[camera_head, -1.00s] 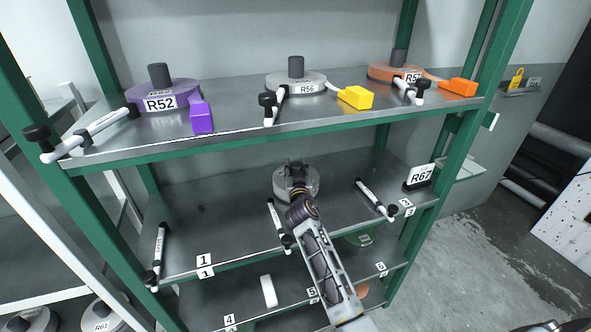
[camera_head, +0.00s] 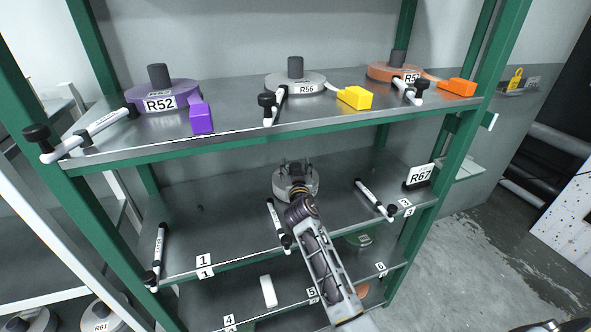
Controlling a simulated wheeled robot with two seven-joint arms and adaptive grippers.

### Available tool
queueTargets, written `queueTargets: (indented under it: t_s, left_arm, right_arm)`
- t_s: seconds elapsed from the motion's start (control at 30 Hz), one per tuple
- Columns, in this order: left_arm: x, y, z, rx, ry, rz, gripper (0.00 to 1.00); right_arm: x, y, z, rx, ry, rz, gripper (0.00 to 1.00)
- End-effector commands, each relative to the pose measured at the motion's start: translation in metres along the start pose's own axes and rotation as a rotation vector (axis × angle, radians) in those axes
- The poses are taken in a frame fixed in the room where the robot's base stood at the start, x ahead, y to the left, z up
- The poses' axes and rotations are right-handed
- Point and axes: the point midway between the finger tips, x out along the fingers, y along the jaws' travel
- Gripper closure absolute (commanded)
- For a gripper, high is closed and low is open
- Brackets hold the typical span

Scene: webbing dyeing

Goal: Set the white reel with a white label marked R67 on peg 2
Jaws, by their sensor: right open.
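A white-grey reel (camera_head: 281,185) lies flat towards the back of the middle shelf (camera_head: 228,210), in the middle bay between the bays marked 1 and 3. My right gripper (camera_head: 296,164) is open at this reel, its fingers over the reel's centre. The gripper and wrist hide part of the reel, its label side and any peg there, so I cannot tell whether it is seated. The number 2 tag is hidden by my arm. A white card marked R67 (camera_head: 421,174) stands at the shelf's right end. My left gripper is not in view.
The top shelf holds a purple reel (camera_head: 180,93), a white reel marked R56 (camera_head: 309,77) and an orange reel (camera_head: 383,71). White rods with black ends, such as one (camera_head: 272,217) beside my arm, lie along the shelves. Green posts (camera_head: 460,130) frame the rack.

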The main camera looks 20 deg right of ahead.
Motion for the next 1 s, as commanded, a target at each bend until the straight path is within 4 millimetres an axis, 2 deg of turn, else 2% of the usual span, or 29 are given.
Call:
queueTargets:
  t_s: [0.17,0.6,0.8,1.0]
  left_arm:
    - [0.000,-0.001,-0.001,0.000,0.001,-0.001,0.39]
    - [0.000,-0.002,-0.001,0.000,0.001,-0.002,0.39]
    - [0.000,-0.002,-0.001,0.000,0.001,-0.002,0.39]
    - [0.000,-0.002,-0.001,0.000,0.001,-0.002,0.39]
  right_arm:
    - [0.000,0.000,-0.016,0.000,0.003,-0.001,0.38]
    - [0.000,-0.001,-0.078,0.002,0.005,-0.002,0.38]
    - [0.000,-0.001,-0.093,0.000,0.004,-0.002,0.38]
    - [0.000,-0.001,-0.096,0.000,0.003,-0.001,0.38]
